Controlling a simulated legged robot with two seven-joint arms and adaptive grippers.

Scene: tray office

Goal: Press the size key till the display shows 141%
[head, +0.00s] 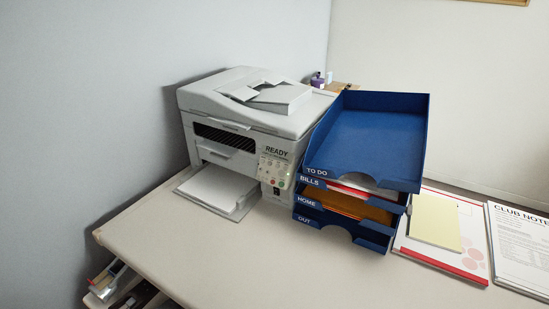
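A white-grey printer (215,140) stands at the back left of the desk. Its small display (276,150) on the front right reads "READY"; a smaller line under it is too small to read. Below the display is a key panel (272,172) with several small keys, some red and green. I cannot tell which one is the size key. Neither of my grippers is in the head view.
A stack of blue trays (366,136) labelled TO DO, BILLS, HOME and OUT stands close to the printer's right. Paper (214,187) lies in the printer's front tray. A yellow pad (434,222) and printed sheets (522,240) lie at right. The front desk (260,270) is clear.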

